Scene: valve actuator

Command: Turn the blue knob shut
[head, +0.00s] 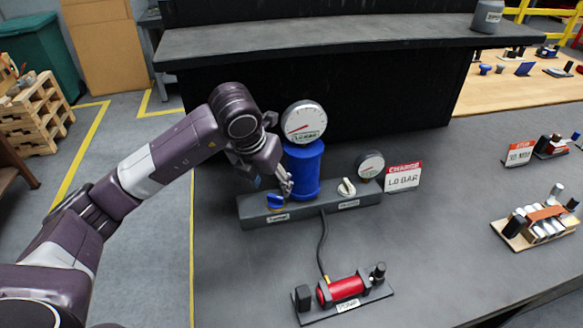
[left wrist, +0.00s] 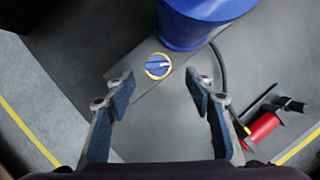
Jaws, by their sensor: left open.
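The blue knob (head: 275,201) sits on the left part of a grey manifold block (head: 330,205), just left of a blue cylinder (head: 303,170). In the left wrist view the knob (left wrist: 158,66) is a blue disc with a yellow rim and a pale pointer mark. My left gripper (head: 284,186) is close above and beside the knob in the head view. In the left wrist view its two fingers (left wrist: 165,100) are apart and empty, and the knob shows beyond the fingertips, between their lines. I see no contact. My right gripper does not show.
A large gauge (head: 303,122) tops the cylinder. A white knob (head: 346,187), a small gauge (head: 370,164) and a "LO BAR" sign (head: 403,177) stand to the right. A hose (head: 322,245) leads to a red pump (head: 342,290) in front. A dark shelf (head: 330,40) stands behind.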

